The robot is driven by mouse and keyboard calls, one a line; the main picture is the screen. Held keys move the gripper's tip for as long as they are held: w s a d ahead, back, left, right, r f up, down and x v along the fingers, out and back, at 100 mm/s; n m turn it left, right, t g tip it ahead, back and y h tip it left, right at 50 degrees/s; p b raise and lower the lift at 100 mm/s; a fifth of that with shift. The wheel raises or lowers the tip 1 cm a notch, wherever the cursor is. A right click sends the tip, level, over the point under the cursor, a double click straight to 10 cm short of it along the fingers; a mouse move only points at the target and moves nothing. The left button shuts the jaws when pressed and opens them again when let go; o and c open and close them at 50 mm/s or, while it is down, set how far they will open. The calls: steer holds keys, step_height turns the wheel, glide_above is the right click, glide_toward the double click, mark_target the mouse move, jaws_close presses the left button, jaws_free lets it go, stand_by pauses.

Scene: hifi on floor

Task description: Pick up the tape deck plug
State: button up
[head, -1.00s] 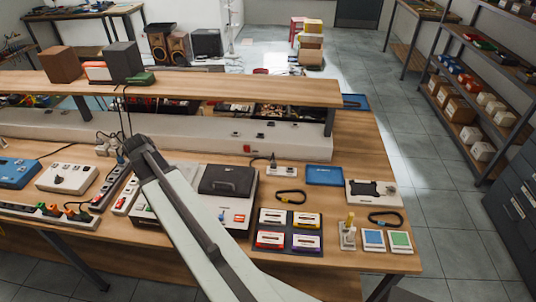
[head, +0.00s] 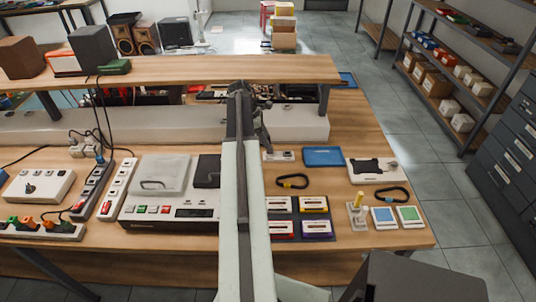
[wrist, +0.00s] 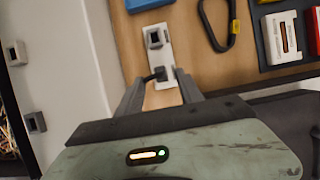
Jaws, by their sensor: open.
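A small dark plug (wrist: 159,75) with a short dark cable sits at the lower end of a white socket strip (wrist: 155,40) in the wrist view. The strip's upper square socket looks empty. My gripper (wrist: 160,80) is open, with one finger on each side of the plug and strip; I cannot tell whether they touch. In the head view the strip (head: 284,154) shows just right of my arm, and the plug is hidden behind the arm. The tape deck (head: 168,212) stands left of my arm, its right part covered.
A black carabiner-like loop (head: 292,181), a blue tray (head: 323,156) and a cassette rack (head: 299,228) lie right of my arm. Power strips (head: 118,188) stand at left. A raised shelf (head: 190,69) and a pale trunking (head: 300,125) run along the back.

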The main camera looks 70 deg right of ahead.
mark_target(270, 150)
steer(key=b+x, duration=0.5)
steer(key=shift+w+f, duration=0.1)
steer(key=shift+f, duration=0.15)
steer(key=shift+a+r, duration=0.1)
steer(key=shift+r, duration=0.05)
jaws_close()
